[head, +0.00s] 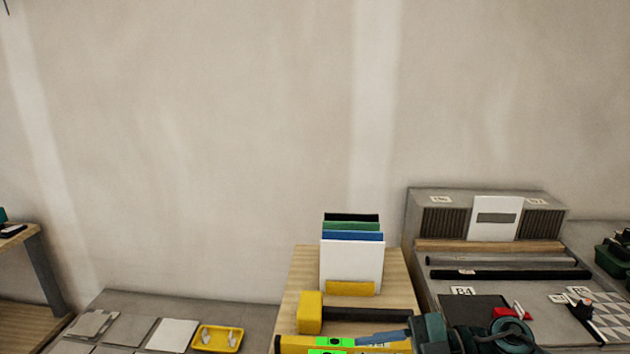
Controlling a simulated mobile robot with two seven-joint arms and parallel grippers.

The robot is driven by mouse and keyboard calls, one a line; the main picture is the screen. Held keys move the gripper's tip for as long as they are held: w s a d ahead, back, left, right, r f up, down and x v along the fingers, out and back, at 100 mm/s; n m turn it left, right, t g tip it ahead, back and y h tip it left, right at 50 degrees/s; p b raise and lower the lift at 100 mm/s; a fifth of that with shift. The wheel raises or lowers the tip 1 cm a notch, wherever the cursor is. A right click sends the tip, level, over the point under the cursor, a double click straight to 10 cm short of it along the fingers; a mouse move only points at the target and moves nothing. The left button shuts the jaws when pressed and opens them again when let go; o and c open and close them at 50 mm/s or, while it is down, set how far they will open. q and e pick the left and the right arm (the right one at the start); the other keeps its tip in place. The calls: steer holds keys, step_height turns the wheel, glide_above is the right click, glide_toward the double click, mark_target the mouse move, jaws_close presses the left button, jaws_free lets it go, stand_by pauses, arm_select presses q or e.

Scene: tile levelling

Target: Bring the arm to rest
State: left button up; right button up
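A dark teal jointed shape (470,338) shows at the bottom edge, right of centre, cut off by the frame. I cannot tell whether anything is gripped. My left gripper is not in view. A mallet with a yellow head (310,312) and black handle lies just behind the level.
White, blue and green boards (351,262) stand on a wooden surface (400,283). Left are grey tiles (130,329), a white tile (172,335) and a yellow tray (218,340). Right is a grey bench (415,235) with bars, a red item (505,312) and checkered tiles (610,318). The wall behind is bare.

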steer(key=s+d+f+m+t+h+p, duration=0.1)
steer(key=s+f+m+t+h, duration=0.4)
steer(key=f+m, duration=0.5)
steer(key=s+d+f+m+t+h+p, duration=0.2)
steer(key=s+f+m+t+h, duration=0.2)
steer(key=s+f+m+h, duration=0.3)
step_height(320, 180, down, 3)
steer(key=m, duration=0.5)
steer(key=shift+s+d+r+t+h, duration=0.15)
steer(key=shift+s+d+t+h, duration=0.15)
steer(key=shift+d+t+h, duration=0.1)
steer(key=shift+c, duration=0.8)
steer(key=shift+d, duration=0.1)
